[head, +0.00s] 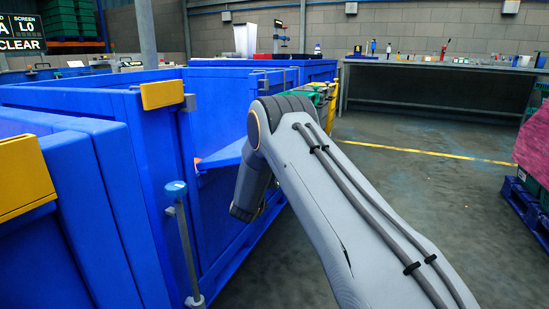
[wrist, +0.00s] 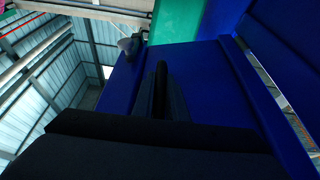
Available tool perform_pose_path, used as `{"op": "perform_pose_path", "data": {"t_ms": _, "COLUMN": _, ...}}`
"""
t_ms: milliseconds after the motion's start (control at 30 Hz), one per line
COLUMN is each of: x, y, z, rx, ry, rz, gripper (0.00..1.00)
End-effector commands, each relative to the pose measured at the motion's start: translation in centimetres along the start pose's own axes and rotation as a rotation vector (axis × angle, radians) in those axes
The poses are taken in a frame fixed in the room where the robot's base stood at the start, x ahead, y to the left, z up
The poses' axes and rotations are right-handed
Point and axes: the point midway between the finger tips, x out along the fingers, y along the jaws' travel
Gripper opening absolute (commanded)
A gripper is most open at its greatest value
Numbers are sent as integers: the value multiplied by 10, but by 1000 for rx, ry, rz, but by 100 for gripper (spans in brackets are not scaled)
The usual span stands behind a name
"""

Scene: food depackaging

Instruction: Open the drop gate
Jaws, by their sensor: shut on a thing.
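The drop gate appears to be the blue panel (head: 222,156) that juts from the side of the large blue bin (head: 150,190), tilted outward from the wall. A small orange patch shows at its near corner. My arm reaches across it and hides most of its far side and my gripper in the head view. In the wrist view, my gripper (wrist: 160,80) has its dark fingers together against a broad blue panel (wrist: 205,75). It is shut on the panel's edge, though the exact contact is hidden. A grey knob-like part (wrist: 130,45) sits beside the panel.
A workbench (head: 440,65) stands at the back. Open floor (head: 420,190) lies right of my arm, with a pallet (head: 525,210) at the right edge.

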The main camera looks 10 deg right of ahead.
Motion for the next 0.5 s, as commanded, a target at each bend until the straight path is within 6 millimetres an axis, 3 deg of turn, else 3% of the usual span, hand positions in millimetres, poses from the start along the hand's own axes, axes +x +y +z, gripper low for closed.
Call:
{"op": "perform_pose_path", "data": {"t_ms": 200, "x": 2, "y": -1, "z": -4, "rx": 4, "ry": 8, "rz": 2, "gripper": 0}}
{"op": "perform_pose_path", "data": {"t_ms": 233, "x": 2, "y": -1, "z": -4, "rx": 4, "ry": 8, "rz": 2, "gripper": 14}}
{"op": "perform_pose_path", "data": {"t_ms": 333, "x": 2, "y": -1, "z": -4, "rx": 4, "ry": 7, "rz": 2, "gripper": 31}}
{"op": "perform_pose_path", "data": {"t_ms": 500, "x": 1, "y": -2, "z": -4, "rx": 5, "ry": 7, "rz": 0, "gripper": 31}}
